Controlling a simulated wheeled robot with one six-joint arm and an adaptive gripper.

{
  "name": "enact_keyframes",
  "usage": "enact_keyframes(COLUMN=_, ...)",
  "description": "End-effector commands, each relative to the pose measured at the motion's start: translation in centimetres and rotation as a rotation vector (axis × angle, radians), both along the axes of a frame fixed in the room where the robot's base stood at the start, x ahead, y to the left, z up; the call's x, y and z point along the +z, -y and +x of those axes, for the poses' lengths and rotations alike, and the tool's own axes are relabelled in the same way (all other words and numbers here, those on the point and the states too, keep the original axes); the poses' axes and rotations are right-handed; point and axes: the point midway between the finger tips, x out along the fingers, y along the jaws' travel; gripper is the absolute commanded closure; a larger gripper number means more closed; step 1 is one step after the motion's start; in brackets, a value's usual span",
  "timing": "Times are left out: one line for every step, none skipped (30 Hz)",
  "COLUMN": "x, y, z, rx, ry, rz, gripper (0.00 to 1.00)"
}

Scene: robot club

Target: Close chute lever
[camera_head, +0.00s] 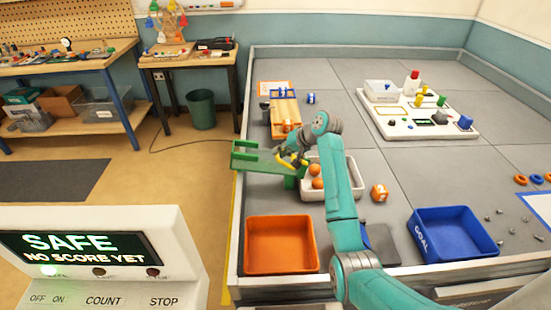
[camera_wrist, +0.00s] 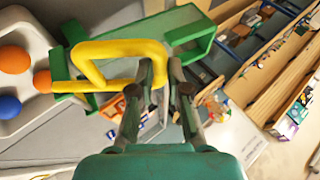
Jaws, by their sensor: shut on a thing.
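The green chute (camera_head: 258,166) stands over the left edge of the grey field, and its green frame also shows in the wrist view (camera_wrist: 180,25). Its yellow lever (camera_head: 283,163) is a bent loop that shows large in the wrist view (camera_wrist: 110,47). My gripper (camera_wrist: 160,75) is shut on the right end of this yellow loop. In the head view my gripper (camera_head: 298,160) is at the chute's right end, and my arm hides part of the lever there.
A white tray (camera_head: 351,193) with orange balls lies right beside the chute; the wrist view also shows a blue ball (camera_wrist: 9,107). An orange bin (camera_head: 281,245) and a blue GOAL bin (camera_head: 453,235) stand in front. A sign (camera_head: 85,243) reads SAFE, NO SCORE YET.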

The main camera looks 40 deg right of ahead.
Motion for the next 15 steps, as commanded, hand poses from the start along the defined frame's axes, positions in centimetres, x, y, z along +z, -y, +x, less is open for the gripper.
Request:
enact_keyframes(x=0.3, y=0.4, z=-0.2, rx=-0.002, ry=0.016, rz=0.023, gripper=1.0)
enact_keyframes(x=0.5, y=0.5, z=-0.3, rx=-0.001, ry=0.018, rz=0.023, gripper=1.0)
enact_keyframes(x=0.7, y=0.6, z=-0.4, rx=0.0, ry=0.015, rz=0.021, gripper=1.0)
enact_keyframes(x=0.8, y=0.7, z=-0.5, rx=0.0, ry=0.014, rz=0.021, gripper=1.0)
enact_keyframes(x=0.9, y=0.8, z=-0.6, rx=0.0, ry=0.013, rz=0.02, gripper=1.0)
enact_keyframes(x=1.0, y=1.0, z=-0.7, rx=0.0, ry=0.013, rz=0.02, gripper=1.0)
enact_keyframes(x=1.1, y=1.1, z=-0.7, rx=0.0, ry=0.013, rz=0.02, gripper=1.0)
enact_keyframes(x=1.2, y=1.2, z=-0.8, rx=0.0, ry=0.013, rz=0.019, gripper=1.0)
enact_keyframes(x=1.2, y=1.3, z=-0.9, rx=0.0, ry=0.013, rz=0.019, gripper=1.0)
enact_keyframes(x=1.3, y=1.3, z=-0.9, rx=0.0, ry=0.012, rz=0.018, gripper=1.0)
enact_keyframes(x=1.3, y=1.4, z=-1.0, rx=0.0, ry=0.012, rz=0.018, gripper=1.0)
enact_keyframes(x=1.3, y=1.4, z=-1.0, rx=0.0, ry=0.01, rz=0.018, gripper=1.0)
enact_keyframes(x=1.4, y=1.5, z=-1.0, rx=-0.001, ry=0.01, rz=0.019, gripper=1.0)
enact_keyframes(x=1.4, y=1.5, z=-1.1, rx=-0.001, ry=0.01, rz=0.018, gripper=1.0)
enact_keyframes(x=1.4, y=1.6, z=-1.1, rx=-0.001, ry=0.01, rz=0.018, gripper=1.0)
